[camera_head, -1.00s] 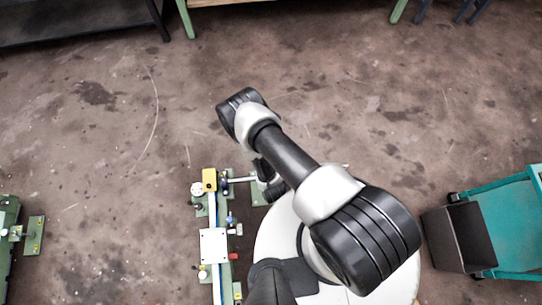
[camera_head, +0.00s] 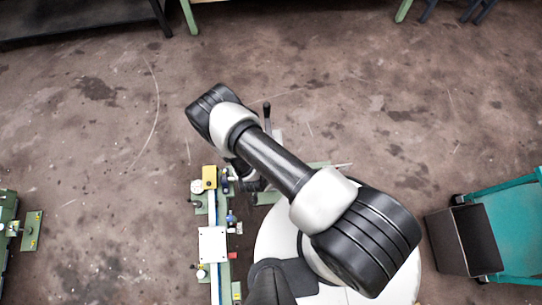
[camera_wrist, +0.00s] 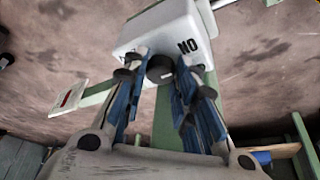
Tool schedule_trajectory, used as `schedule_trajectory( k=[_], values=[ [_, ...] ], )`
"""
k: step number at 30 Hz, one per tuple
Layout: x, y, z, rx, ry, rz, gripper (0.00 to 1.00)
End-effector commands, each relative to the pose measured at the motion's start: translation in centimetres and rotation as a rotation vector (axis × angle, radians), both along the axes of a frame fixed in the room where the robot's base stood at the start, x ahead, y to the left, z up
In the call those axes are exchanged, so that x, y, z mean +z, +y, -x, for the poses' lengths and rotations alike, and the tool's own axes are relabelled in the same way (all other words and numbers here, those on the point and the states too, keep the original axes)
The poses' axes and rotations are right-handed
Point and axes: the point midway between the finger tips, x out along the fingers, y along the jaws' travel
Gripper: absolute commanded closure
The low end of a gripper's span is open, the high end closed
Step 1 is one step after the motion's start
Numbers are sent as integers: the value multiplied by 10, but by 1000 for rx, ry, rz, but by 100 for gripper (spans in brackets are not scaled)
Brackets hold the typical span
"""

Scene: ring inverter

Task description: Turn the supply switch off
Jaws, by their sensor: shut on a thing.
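In the wrist view, a white switch box (camera_wrist: 165,32) carries dark lettering that reads as ON turned upside down. A round black knob (camera_wrist: 160,68) sits at its near edge. My gripper (camera_wrist: 160,75) has its blue-padded fingers on both sides of this knob and is shut on it. The finger contact is partly hidden by the fingers.
A green bench frame (camera_head: 225,268) with a yellow block (camera_head: 209,178) and a white plate (camera_head: 212,245) stands left of my base. A black-handled lever (camera_head: 267,112) shows beyond my arm. A teal cart (camera_head: 505,230) stands right.

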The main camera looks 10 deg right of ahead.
Motion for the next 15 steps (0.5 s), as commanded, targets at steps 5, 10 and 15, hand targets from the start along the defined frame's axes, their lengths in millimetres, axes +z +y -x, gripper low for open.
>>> schedule_trajectory(
  k=[5, 10, 15],
  values=[
    [-1, 0, -1, -35, -2, 0, 98],
    [0, 0, -1, -45, -2, 0, 98],
    [0, 0, -1, -46, -2, 0, 98]
  ],
)
